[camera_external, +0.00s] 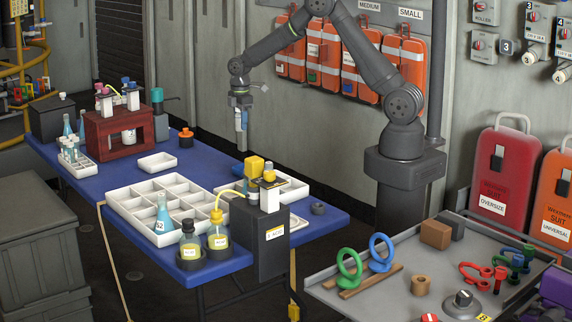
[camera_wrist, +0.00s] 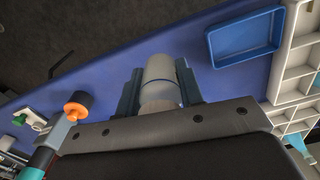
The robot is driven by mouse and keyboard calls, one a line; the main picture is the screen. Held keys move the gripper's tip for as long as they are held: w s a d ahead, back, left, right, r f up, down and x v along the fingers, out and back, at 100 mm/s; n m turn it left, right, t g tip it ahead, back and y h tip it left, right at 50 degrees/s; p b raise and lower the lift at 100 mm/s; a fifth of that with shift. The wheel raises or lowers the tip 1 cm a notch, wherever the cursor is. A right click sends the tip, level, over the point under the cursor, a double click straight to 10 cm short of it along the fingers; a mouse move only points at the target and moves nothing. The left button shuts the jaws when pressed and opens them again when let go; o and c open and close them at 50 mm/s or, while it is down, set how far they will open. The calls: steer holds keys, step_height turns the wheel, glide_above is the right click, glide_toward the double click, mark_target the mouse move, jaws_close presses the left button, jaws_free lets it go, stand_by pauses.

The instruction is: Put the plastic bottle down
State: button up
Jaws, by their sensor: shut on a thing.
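The plastic bottle (camera_wrist: 160,72) shows in the wrist view as a pale grey-white cylinder between the two dark fingers of my gripper (camera_wrist: 160,92). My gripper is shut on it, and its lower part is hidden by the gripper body. In the external view my gripper (camera_external: 241,110) points down above the far side of the blue table (camera_external: 225,164). A small pale piece of the bottle (camera_external: 244,120) shows at the fingers, clear of the table top.
A blue shallow tray (camera_wrist: 212,48) lies near the bottle in the wrist view. A white compartment tray (camera_external: 125,205) with a blue flask fills the table's middle. An orange-topped item (camera_external: 186,138) stands left of my gripper. A dark box (camera_external: 272,250) stands at the near right.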

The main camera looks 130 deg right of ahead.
glide_above(218, 169)
step_height(218, 169, down, 8)
steer(key=shift+d+r, duration=0.15)
steer(key=shift+f, duration=1.9)
steer(key=shift+f, duration=0.15)
steer(key=o, duration=1)
steer(key=shift+c, duration=0.2)
step_height(218, 169, up, 12)
steer(key=shift+r, duration=0.2)
